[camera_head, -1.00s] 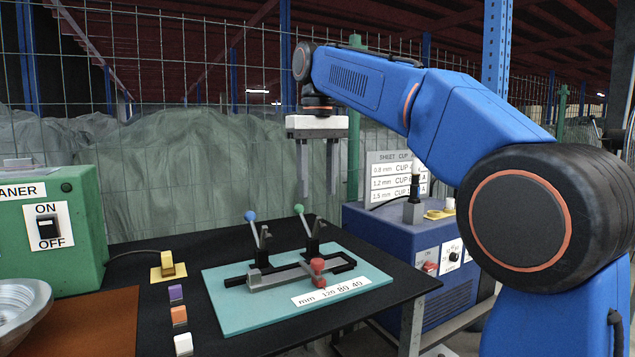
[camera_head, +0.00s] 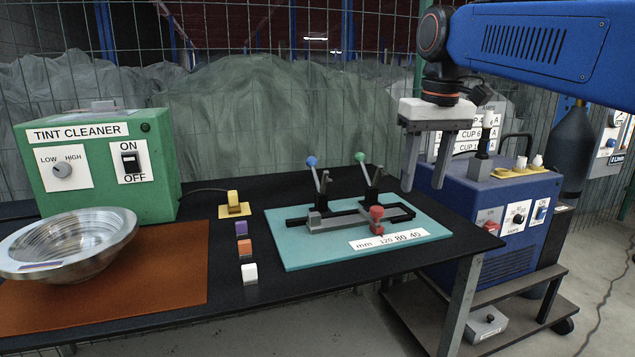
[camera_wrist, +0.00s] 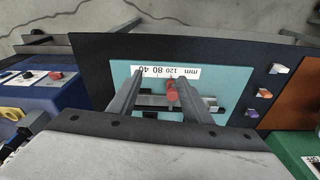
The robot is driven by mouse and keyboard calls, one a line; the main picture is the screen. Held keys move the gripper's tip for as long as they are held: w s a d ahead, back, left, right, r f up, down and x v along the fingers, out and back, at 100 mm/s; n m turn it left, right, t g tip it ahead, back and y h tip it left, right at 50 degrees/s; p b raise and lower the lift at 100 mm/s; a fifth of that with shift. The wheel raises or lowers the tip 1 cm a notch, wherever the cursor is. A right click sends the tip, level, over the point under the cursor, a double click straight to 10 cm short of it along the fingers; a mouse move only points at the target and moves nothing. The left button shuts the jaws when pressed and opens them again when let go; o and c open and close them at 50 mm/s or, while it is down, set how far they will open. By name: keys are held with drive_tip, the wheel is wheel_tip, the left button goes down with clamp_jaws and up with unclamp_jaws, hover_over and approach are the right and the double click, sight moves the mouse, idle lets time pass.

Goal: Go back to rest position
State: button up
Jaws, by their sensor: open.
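My gripper (camera_head: 427,172) hangs in the air at the right of the head view, fingers pointing down and apart, with nothing between them. It is in front of the blue welder box and right of the teal board. In the wrist view my gripper (camera_wrist: 160,97) points down over the table, and its fingers frame part of the teal board (camera_wrist: 122,70). The teal board (camera_head: 290,252) carries a clamp fixture (camera_head: 330,218) with a blue-knobbed lever (camera_head: 311,161), a green-knobbed lever (camera_head: 360,157) and a red knob (camera_head: 376,213).
A green tint cleaner box (camera_head: 95,190) and a metal bowl (camera_head: 75,240) on a brown mat (camera_head: 180,285) are at the left. Purple (camera_head: 242,229), orange (camera_head: 244,248) and white (camera_head: 249,273) blocks stand mid-table. The blue welder box (camera_head: 475,200) stands on a cart at the right.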

drive_tip(key=s+d+f+m+t, duration=0.1)
drive_tip(key=s+d+f, duration=0.3)
drive_tip(key=s+f, duration=0.6)
drive_tip(key=s+d+f+m+t, duration=0.1)
drive_tip(key=s+d+f, duration=0.3)
drive_tip(key=s+f, duration=0.7)
wheel_tip(320, 180, down, 7)
drive_tip(key=shift+t, duration=0.6)
